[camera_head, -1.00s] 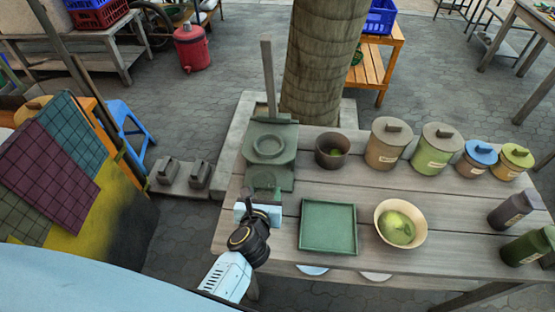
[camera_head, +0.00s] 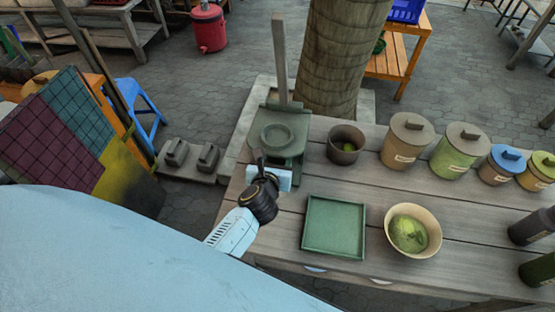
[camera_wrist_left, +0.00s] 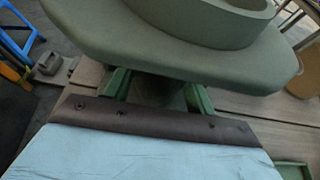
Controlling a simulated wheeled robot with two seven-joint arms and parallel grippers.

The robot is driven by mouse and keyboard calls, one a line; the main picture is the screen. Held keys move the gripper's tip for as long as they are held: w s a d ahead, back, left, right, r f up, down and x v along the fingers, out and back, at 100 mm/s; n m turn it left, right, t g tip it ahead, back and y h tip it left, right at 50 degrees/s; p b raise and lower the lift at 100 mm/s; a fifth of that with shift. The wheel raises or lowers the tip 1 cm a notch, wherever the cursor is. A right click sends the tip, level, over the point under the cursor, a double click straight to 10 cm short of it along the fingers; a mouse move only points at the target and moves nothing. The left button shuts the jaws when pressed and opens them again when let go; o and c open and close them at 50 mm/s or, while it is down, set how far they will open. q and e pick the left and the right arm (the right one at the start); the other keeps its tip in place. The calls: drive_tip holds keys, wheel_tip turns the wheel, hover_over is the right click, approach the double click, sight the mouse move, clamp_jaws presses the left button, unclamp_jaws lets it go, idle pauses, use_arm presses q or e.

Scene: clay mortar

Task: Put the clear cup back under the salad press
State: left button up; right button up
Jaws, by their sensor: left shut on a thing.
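The green salad press (camera_head: 279,137) stands at the far left corner of the wooden table, its long lever upright. In the left wrist view the thick rounded press plate (camera_wrist_left: 165,48) fills the top, with the round ring on it. My left gripper (camera_head: 270,177) is at the near side of the press, low and just in front of its plate. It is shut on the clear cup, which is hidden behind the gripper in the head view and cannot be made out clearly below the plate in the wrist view. My right gripper is not in view.
A green square tray (camera_head: 334,227) and a beige bowl with green contents (camera_head: 413,230) lie right of my arm. A dark pot (camera_head: 345,144) and several lidded jars (camera_head: 407,141) line the back. Bare planks (camera_head: 385,185) lie between.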

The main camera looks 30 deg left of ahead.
use_arm(q)
drive_tip(key=shift+w, duration=0.15)
drive_tip(key=shift+w+f, duration=0.1)
drive_tip(key=shift+f, duration=0.15)
drive_tip(key=o, duration=1)
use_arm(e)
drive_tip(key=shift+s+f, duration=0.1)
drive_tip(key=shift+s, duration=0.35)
use_arm(q)
drive_tip(key=shift+r, duration=0.25)
drive_tip(key=shift+s+d+r, duration=0.1)
drive_tip(key=shift+s, duration=0.3)
drive_tip(key=p+v, duration=0.2)
drive_tip(key=v, duration=0.9)
drive_tip(key=shift+s+d+r, duration=0.1)
drive_tip(key=shift+s, duration=0.05)
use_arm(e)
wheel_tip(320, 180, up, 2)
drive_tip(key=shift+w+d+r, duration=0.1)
